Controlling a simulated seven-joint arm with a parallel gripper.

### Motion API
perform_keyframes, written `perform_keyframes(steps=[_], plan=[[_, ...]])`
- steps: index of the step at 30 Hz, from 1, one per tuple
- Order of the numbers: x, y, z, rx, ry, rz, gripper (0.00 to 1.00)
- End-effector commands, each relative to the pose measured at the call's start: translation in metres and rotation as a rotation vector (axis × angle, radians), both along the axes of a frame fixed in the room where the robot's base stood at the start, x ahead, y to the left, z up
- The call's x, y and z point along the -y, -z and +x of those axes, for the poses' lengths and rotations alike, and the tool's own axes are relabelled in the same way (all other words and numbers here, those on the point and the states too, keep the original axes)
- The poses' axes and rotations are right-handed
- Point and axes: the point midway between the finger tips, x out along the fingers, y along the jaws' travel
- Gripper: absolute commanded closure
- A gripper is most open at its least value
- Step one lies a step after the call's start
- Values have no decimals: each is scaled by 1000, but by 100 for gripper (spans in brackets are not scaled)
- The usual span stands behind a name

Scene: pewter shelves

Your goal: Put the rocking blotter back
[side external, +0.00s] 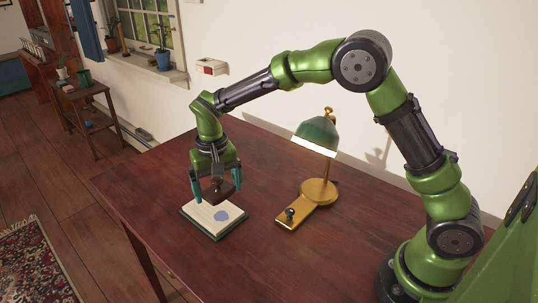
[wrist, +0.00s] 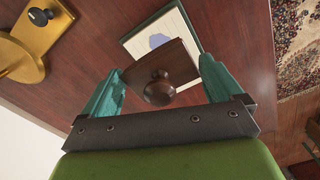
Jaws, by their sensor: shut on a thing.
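The rocking blotter (side external: 218,195) is a dark brown wooden block with a round knob on top. My gripper (side external: 217,187) is shut on it, one teal finger at each side. The wrist view shows the blotter (wrist: 150,66) between the fingers, its knob toward the camera. It is over the rear part of a pad (side external: 203,224) with a cream sheet and a blue ink blot (side external: 222,216). I cannot tell whether the blotter touches the sheet. Part of the sheet (wrist: 140,46) shows beyond it in the wrist view.
A brass desk lamp (side external: 319,192) with a green shade stands right of the pad. Its flat brass plate (side external: 296,217) carries a small dark knob (side external: 290,214). The wooden table (side external: 150,190) is clear left of the pad. The wall runs along the back.

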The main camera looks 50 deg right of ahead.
Motion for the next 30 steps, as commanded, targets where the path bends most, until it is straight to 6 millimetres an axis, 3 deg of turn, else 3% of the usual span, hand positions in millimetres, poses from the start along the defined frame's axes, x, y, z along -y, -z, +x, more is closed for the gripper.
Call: perform_keyframes(steps=[5, 8, 11, 16, 24, 30], plan=[[-5, -11, 0, 22, -9, 7, 31], [-11, -23, -14, 26, -28, 16, 31], [-16, -30, -44, 24, -67, 24, 31], [-18, -26, -109, 18, -161, 27, 31], [0, 4, -212, 7, -310, 14, 31], [17, 27, -259, -8, -376, 2, 31]])
